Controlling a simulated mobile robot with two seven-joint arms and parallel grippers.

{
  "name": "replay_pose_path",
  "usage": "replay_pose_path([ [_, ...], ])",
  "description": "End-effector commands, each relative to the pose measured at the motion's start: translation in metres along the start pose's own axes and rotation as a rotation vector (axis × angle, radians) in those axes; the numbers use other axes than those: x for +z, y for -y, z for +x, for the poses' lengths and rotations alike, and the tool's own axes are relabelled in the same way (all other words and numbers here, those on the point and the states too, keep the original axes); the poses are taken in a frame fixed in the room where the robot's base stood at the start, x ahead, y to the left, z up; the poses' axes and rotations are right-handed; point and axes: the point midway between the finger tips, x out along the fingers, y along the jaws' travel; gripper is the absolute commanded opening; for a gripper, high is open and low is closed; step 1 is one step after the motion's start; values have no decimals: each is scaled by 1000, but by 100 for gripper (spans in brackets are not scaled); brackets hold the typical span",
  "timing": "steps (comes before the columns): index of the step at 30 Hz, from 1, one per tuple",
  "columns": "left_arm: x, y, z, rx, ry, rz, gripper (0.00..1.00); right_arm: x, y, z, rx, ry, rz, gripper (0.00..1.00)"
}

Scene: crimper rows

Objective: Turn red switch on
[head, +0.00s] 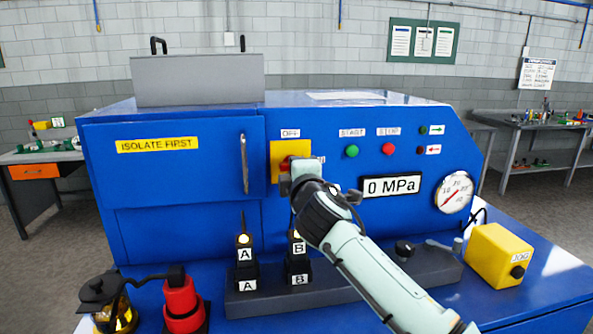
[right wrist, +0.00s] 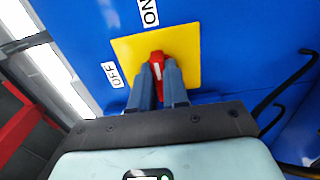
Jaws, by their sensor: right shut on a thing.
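The red switch (head: 286,163) is on a yellow plate (head: 277,150) on the front of the blue machine, under an OFF label (head: 290,133). In the right wrist view the red switch (right wrist: 157,58) shows a white mark and sits between my right gripper's fingers (right wrist: 160,80), which are shut on it. That view also shows an ON label (right wrist: 149,13) and the OFF label (right wrist: 113,74) beside the plate. In the head view my right gripper (head: 288,178) covers much of the switch, so its exact angle is hard to tell. My left gripper is not in view.
Right of the switch are a green START button (head: 352,151), a red STOP button (head: 388,149), a 0 MPa display (head: 391,187) and a gauge (head: 455,192). Dies marked A (head: 245,254) and B (head: 298,249), a red item (head: 182,300) and a yellow box (head: 500,255) stand below.

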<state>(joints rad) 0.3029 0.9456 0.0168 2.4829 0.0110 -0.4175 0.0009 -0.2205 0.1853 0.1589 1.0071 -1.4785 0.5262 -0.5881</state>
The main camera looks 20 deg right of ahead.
Motion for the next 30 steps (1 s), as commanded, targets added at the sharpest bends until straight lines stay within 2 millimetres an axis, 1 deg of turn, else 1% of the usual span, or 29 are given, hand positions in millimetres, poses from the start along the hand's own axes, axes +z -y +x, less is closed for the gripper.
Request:
replay_pose_path([
  [7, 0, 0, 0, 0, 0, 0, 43, 1, -1, 0, 1, 1, 6, 0],
  [8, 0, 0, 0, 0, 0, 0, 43, 1, -1, 0, 1, 1, 6, 18],
  [9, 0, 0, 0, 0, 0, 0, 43, 1, -1, 0, 1, 1, 5, 31],
  [10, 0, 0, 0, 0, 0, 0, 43, 1, -1, 0, 1, 1, 5, 40],
  [19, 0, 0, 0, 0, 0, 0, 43, 0, 0, -1, 0, 0, 3, 40],
  [22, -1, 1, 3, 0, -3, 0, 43, 0, 0, -7, 1, -1, 3, 40],
  [26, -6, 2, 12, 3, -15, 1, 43, 0, 1, -27, 2, -2, 3, 40],
  [30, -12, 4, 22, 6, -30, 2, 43, 0, 2, -59, 2, -2, 3, 40],
])
